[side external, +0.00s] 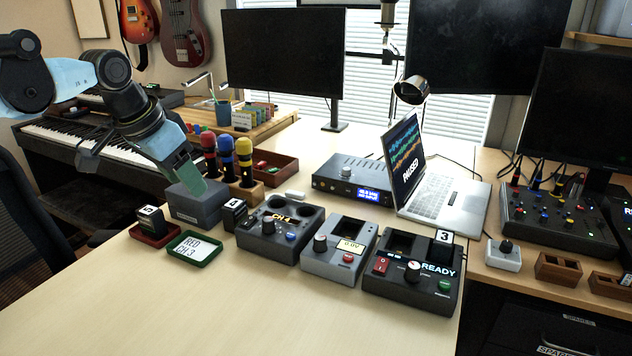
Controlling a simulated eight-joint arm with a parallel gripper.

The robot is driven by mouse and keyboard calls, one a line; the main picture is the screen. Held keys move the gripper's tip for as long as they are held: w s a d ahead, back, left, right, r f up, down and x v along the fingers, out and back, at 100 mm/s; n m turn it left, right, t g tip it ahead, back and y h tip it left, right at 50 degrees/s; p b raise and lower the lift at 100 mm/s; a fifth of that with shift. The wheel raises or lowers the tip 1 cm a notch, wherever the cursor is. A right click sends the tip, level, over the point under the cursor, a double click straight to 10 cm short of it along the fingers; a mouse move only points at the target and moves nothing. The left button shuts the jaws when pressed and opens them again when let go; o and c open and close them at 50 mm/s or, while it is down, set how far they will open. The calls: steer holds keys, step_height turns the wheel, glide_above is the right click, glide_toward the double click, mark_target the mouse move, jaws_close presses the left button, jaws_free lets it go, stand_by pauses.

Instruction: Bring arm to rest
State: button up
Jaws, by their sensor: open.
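My arm reaches in from the upper left, with black joints and light blue covers. My gripper (182,171) is at its lower end, with a green part showing at the tip. It is open, and I see nothing held in it. The tip is just above or behind a dark grey box (198,207) with a label on its front. I cannot tell whether it touches the box. The far finger is hidden.
Microphones with red, blue and yellow bands (227,160) stand close right of my gripper. A green tray (194,248), red tray (154,236) and control boxes (280,230) line the desk. A laptop (437,190) stands behind. The front desk is clear.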

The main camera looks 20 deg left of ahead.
steer(key=s+a+f+n+t, duration=0.1)
steer(key=s+f+n+t, duration=0.1)
steer(key=s+f, duration=0.7)
steer(key=shift+s+a, duration=0.25)
steer(key=shift+s, duration=0.55)
